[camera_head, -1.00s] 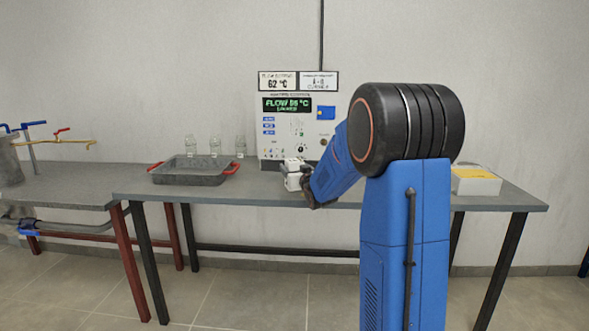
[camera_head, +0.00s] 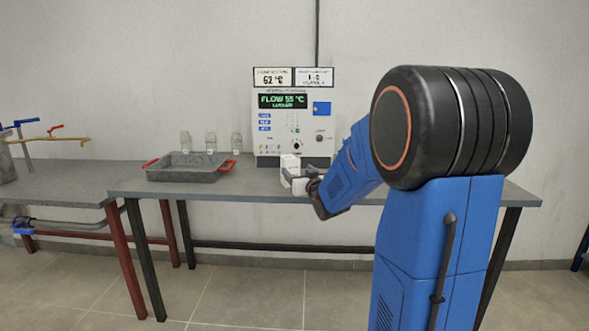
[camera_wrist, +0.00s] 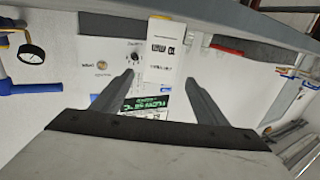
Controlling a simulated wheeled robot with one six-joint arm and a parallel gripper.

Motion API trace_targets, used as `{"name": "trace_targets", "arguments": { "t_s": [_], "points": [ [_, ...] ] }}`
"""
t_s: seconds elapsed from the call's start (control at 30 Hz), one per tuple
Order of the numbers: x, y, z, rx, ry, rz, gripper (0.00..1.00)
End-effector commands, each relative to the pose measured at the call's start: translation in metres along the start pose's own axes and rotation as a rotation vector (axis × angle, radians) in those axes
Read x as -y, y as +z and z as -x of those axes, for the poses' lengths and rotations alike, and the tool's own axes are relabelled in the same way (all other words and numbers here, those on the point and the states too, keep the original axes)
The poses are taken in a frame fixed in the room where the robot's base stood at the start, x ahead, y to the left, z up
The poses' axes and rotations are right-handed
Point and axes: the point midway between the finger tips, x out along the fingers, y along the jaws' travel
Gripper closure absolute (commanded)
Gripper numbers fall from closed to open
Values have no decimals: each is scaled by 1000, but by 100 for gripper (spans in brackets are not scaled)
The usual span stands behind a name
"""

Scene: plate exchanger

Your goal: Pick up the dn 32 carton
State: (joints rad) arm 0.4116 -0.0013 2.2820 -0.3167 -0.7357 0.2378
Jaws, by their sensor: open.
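A small white carton (camera_head: 289,162) stands on the grey table in front of the control panel.
The control panel (camera_head: 267,128) with a green display stands behind the carton. A grey tray (camera_head: 187,174) with red handles is to the left, with several glass bottles (camera_head: 211,142) behind it. Bare tabletop (camera_head: 250,182) lies between tray and carton. My arm hides the table's right part.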

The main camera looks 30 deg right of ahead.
Motion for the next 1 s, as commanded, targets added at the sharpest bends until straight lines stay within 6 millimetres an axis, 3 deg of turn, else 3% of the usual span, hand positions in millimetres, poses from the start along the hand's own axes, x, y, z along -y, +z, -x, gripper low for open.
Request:
{"name": "trace_targets", "arguments": {
  "t_s": [0.2,0.57,0.77,1.0],
  "points": [
    [0,0,21,1,1,-1,33],
    [8,0,34,37,5,4,33],
    [37,10,81,207,24,20,33],
    [74,38,168,467,21,37,33]
  ]
}}
